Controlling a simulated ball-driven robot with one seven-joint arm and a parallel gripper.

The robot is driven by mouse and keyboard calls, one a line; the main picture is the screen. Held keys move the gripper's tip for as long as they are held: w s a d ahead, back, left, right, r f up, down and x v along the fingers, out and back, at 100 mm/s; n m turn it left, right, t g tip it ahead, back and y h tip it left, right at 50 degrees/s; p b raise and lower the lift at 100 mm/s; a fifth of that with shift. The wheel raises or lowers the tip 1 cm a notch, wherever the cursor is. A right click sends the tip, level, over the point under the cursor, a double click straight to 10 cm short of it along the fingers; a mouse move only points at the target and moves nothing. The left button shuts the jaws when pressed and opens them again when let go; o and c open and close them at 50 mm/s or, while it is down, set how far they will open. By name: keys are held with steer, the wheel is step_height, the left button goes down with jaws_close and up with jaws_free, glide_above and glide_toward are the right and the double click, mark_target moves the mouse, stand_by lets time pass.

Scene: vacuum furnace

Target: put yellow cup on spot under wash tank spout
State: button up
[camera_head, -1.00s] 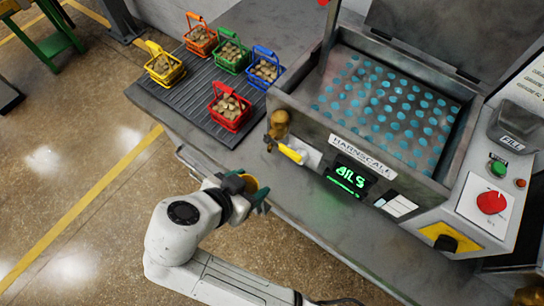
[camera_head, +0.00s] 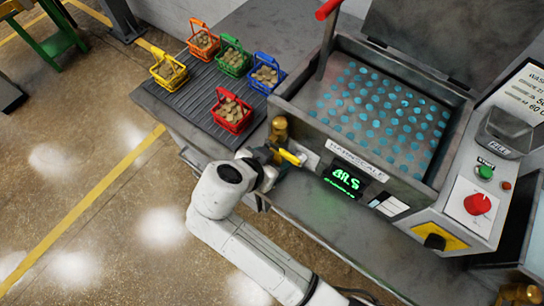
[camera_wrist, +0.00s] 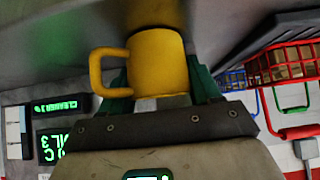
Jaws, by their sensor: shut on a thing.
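The yellow cup (camera_wrist: 160,65) is held in my gripper (camera_wrist: 160,86) in the wrist view. The teal fingers lie on either side of it, and its handle points left.
Several wire baskets of brownish pieces, including a red one (camera_head: 232,113) and a blue one (camera_head: 262,75), stand on a ribbed dark mat (camera_head: 187,93) left of the tank. A lit green display (camera_head: 346,180) and a control panel (camera_head: 478,205) are on the tank front.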

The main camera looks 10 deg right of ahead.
steer(key=shift+f, duration=0.15)
steer(key=o, duration=1.2)
steer(key=shift+c, duration=0.2)
steer(key=shift+r, duration=0.2)
steer(key=v, duration=1.2)
